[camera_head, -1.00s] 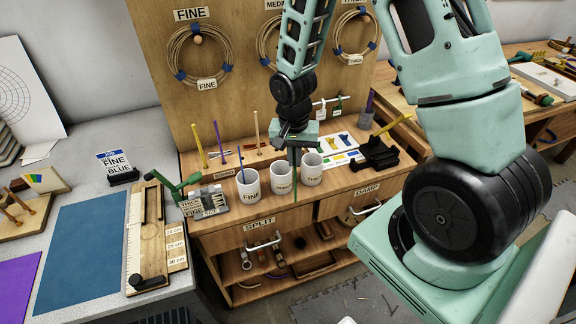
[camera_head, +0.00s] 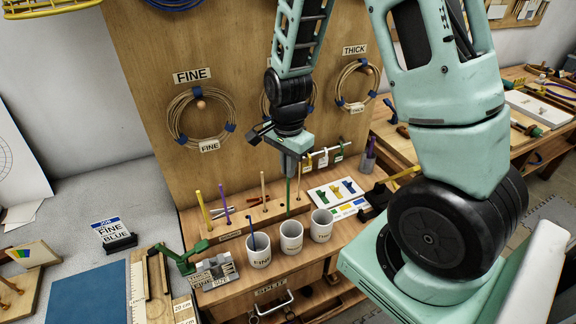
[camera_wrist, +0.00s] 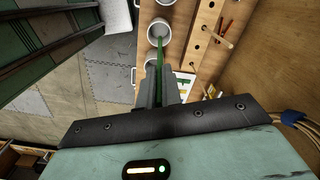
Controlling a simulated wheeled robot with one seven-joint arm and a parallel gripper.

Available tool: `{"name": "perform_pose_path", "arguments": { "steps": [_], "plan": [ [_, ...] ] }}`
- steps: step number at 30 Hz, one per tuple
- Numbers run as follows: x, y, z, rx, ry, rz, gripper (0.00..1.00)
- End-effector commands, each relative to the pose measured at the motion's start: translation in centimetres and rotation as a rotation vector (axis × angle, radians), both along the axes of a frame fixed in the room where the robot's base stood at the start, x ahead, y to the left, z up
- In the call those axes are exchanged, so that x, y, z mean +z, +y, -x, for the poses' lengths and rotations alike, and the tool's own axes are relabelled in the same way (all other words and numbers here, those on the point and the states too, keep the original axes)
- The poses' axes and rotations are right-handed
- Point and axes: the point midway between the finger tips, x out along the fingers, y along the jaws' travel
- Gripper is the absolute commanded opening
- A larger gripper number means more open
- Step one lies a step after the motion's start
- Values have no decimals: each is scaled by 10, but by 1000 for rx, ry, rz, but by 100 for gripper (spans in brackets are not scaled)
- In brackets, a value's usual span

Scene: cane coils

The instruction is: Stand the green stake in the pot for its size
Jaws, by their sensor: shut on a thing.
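My gripper (camera_head: 289,172) is shut on the green stake (camera_head: 288,194), which points down upright. The wrist view also shows the stake (camera_wrist: 160,58) between the fingers (camera_wrist: 158,92). Three white pots stand in a row on the bench: the left pot (camera_head: 258,258), labelled FINE, the middle pot (camera_head: 292,245) and the right pot (camera_head: 321,232); the latter two labels are too small to read. The stake's lower end is at the middle pot's mouth; I cannot tell whether it is inside. In the wrist view it overlaps one pot (camera_wrist: 153,30). A blue stake (camera_head: 252,240) leans in the FINE pot.
A wooden rack (camera_head: 237,233) behind the pots holds yellow, purple and plain stakes. A green clamp (camera_head: 178,262) and grey sign block (camera_head: 213,271) stand left. A black holder (camera_head: 374,202) and picture card (camera_head: 338,193) are right. A FINE/BLUE job card (camera_head: 110,232) stands far left.

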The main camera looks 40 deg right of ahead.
Motion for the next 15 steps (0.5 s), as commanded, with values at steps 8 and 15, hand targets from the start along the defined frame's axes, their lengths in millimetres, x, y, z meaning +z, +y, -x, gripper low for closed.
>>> {"name": "perform_pose_path", "arguments": {
  "steps": [8, 15],
  "plan": [
    [-4, 0, 0, 0, 0, -1, 0],
    [-20, 0, 0, 1, 1, -1, 0]
  ]
}}
